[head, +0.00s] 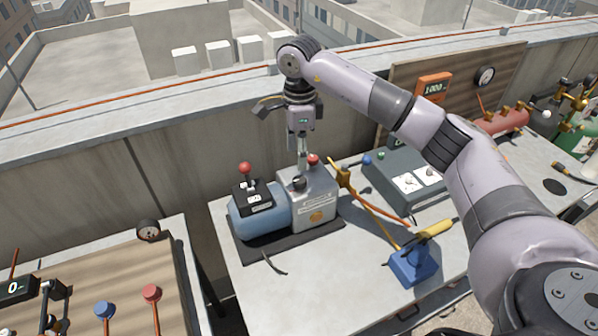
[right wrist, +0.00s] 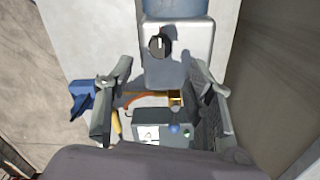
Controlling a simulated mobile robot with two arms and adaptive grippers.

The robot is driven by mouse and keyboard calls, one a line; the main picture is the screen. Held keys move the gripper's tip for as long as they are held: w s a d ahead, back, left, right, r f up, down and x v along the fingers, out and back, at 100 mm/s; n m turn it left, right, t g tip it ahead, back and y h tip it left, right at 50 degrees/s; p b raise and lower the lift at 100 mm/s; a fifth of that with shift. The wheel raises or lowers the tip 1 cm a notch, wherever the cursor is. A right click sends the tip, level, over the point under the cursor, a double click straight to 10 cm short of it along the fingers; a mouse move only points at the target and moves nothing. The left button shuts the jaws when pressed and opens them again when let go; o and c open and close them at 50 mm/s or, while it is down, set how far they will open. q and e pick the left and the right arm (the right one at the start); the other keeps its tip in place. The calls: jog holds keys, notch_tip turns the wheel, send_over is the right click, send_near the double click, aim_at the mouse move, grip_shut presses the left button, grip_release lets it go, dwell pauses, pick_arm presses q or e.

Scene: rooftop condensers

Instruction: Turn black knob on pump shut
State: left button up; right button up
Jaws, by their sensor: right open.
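The pump has a blue motor (head: 262,210) and a grey metal housing (head: 318,200), and stands on a dark mat on the table. The black knob (head: 298,184) sits on top of the housing. In the right wrist view the black knob (right wrist: 160,46) shows a pale line, near the top of the picture. My right gripper (head: 303,158) points down above the housing, close over the knob. In the right wrist view its fingers (right wrist: 159,72) are spread, with nothing between them, and the knob lies just beyond the tips. Contact cannot be told. My left gripper is not in view.
A red-balled lever (head: 245,169) rises from the black box on the motor. The table front is mostly clear.

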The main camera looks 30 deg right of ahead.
aim_at(299, 179)
notch_tip(299, 179, down, 8)
jog(key=shift+r+p, duration=0.25)
jog(key=shift+p, duration=0.75)
jog(key=shift+f, duration=0.5)
jog(key=c, duration=1.2)
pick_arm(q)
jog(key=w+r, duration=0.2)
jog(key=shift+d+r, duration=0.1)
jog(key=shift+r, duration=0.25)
pick_arm(e)
jog(key=shift+o, duration=0.2)
